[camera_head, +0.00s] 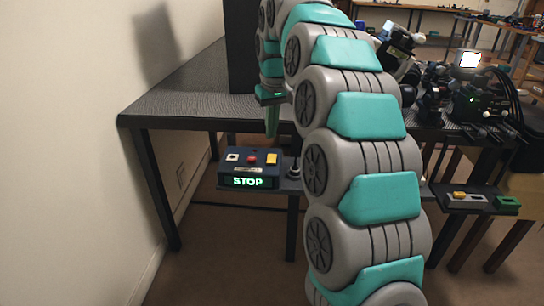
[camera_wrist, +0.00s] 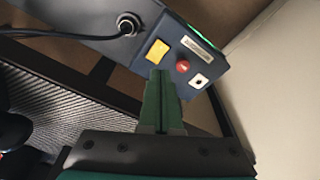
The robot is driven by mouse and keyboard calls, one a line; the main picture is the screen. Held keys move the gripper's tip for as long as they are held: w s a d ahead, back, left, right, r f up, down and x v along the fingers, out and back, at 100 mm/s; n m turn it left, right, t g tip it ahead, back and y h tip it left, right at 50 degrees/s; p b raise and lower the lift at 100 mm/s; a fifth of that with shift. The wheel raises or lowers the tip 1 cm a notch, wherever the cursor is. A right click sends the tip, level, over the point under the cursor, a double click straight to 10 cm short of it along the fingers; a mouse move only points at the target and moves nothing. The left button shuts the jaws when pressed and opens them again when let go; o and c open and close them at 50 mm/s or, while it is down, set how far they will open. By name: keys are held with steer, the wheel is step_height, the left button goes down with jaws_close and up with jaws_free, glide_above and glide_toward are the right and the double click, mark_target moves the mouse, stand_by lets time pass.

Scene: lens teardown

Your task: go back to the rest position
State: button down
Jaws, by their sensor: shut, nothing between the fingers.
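My gripper (camera_head: 272,122) is at the end of my grey and teal arm, which fills the middle of the head view. Its green fingers point down in front of the dark table's front edge, above a control box. In the wrist view my gripper (camera_wrist: 161,75) is shut and empty, its fingertips near the yellow button in the picture. The control box (camera_head: 248,169) carries a yellow button (camera_head: 272,159), a red button (camera_head: 252,159) and a white button (camera_head: 232,157). Its lit display (camera_head: 248,182) reads STOP. I cannot tell whether the fingertips touch the box.
The dark table (camera_head: 170,106) stands behind the box, with a pale wall (camera_head: 70,150) at left. A tall dark panel (camera_head: 240,50) rises on it. Black equipment (camera_head: 470,100) with cables crowds the right. A small shelf with yellow and green pieces (camera_head: 475,199) juts out at right.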

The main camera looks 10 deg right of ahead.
steer(key=s+f+g, duration=0.1)
steer(key=s+f, duration=0.4)
steer(key=s, duration=0.9)
steer(key=s+f+m+g, duration=0.1)
steer(key=s+f, duration=0.4)
steer(key=s, duration=1)
steer(key=s+f+m+g, duration=0.1)
steer(key=s+f, duration=0.3)
steer(key=s, duration=1)
steer(key=shift+s+f+g, duration=0.2)
steer(key=shift+f+g, duration=0.1)
steer(key=shift+f, duration=0.1)
